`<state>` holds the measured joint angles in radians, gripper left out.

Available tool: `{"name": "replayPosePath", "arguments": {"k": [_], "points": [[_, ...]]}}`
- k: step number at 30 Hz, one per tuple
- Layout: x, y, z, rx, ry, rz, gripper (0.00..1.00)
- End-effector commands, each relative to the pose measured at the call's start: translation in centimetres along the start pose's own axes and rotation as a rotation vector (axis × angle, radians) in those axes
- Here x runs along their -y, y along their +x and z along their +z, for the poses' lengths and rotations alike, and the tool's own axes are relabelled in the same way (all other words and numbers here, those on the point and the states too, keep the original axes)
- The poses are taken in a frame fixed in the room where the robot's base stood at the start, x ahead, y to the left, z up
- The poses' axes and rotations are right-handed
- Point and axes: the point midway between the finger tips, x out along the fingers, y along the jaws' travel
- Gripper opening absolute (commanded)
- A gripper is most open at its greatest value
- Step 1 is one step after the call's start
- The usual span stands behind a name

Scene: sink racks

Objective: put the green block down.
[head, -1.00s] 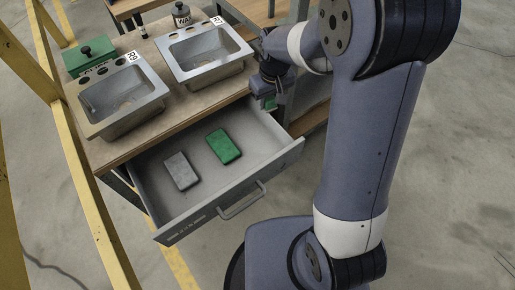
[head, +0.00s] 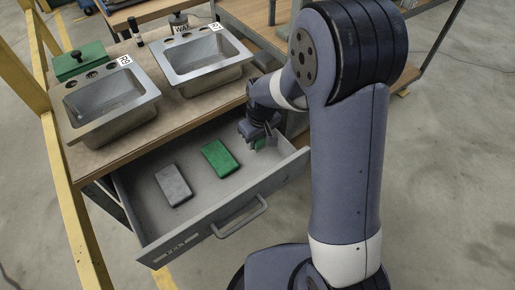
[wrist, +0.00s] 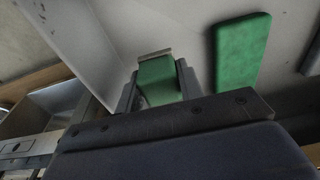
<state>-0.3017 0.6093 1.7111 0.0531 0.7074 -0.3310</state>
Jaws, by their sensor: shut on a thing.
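My gripper (head: 264,144) is over the back right part of the open grey drawer (head: 262,187). It is shut on a green block (wrist: 158,82), which shows between the fingers in the wrist view; in the head view only a small bit of it shows below the gripper. A second green block (head: 220,158) lies flat on the drawer floor, left of my gripper. It also shows in the wrist view (wrist: 241,50), apart from the held block. I cannot tell whether the held block touches the drawer floor.
A grey block (head: 173,185) lies in the drawer, left of the lying green block. Two sinks (head: 112,100) and (head: 200,60) sit on the worktop above. A green box (head: 80,63) and a dark jar (head: 178,21) stand behind them. The drawer's front right floor is clear.

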Motion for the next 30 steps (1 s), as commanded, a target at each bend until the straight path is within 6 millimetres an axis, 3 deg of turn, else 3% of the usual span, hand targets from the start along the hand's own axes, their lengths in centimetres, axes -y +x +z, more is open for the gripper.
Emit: {"name": "replayPosePath", "arguments": {"k": [10, 21, 22, 30], "points": [[0.0, 3.9, 0.5, 0.001, 0.000, 0.000, 0.17], [0.0, 4.4, 0.5, -0.001, 0.000, 0.000, 0.17], [0.0, 4.2, 0.5, -0.001, 0.000, 0.000, 0.38], [0.0, 4.2, 0.5, -0.001, 0.000, 0.000, 0.57]]}}
